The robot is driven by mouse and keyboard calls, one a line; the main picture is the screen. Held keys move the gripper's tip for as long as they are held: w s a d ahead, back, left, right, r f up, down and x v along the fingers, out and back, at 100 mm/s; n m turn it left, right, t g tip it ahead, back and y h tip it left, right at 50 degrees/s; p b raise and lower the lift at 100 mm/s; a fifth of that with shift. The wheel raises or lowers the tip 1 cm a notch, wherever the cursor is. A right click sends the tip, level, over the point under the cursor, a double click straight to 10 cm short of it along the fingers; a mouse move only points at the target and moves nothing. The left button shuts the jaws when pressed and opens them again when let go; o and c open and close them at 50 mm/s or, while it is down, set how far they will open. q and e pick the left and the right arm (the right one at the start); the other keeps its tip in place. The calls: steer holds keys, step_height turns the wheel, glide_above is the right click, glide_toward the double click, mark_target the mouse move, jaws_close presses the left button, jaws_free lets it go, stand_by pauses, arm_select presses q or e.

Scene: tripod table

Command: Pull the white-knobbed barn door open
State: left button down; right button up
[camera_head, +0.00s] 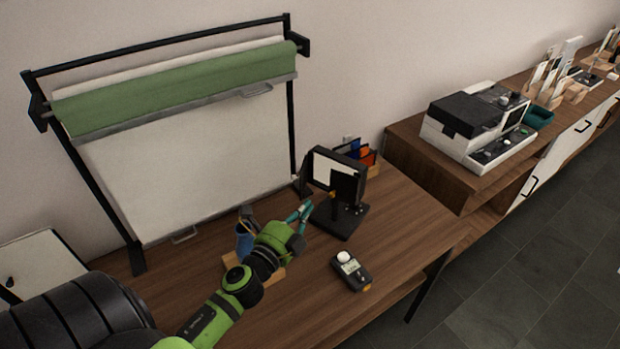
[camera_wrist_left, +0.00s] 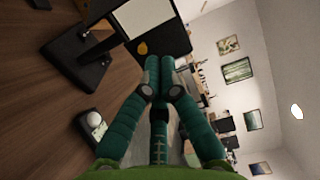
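A small lamp (camera_head: 331,169) with a bright white panel and black flaps stands on a black base at the right part of the wooden table. A dark barn door (camera_head: 347,186) covers the lower right of the panel. I cannot make out the white knob on it. The lamp's panel also shows at the top of the left wrist view (camera_wrist_left: 143,16). My left gripper (camera_head: 306,208) has teal fingers and is just left of the lamp's stand. Its fingertips lie close together, with nothing clearly between them. Whether they touch the lamp is unclear. My right gripper is out of view.
A light meter (camera_head: 350,270) with a white dome lies in front of the lamp. A frame with a green roll and white sheet (camera_head: 190,160) stands behind. A blue cup (camera_head: 244,240) is partly behind my arm. A white-and-black machine (camera_head: 478,128) is on the right cabinet.

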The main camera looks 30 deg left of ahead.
arm_select(q)
steer(key=w+a+p, duration=0.2)
steer(key=w+a, duration=0.2)
steer(key=w, duration=0.3)
steer(key=shift+a, duration=0.15)
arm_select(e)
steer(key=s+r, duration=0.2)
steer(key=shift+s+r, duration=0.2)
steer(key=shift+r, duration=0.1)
arm_select(q)
steer(key=shift+a, duration=0.1)
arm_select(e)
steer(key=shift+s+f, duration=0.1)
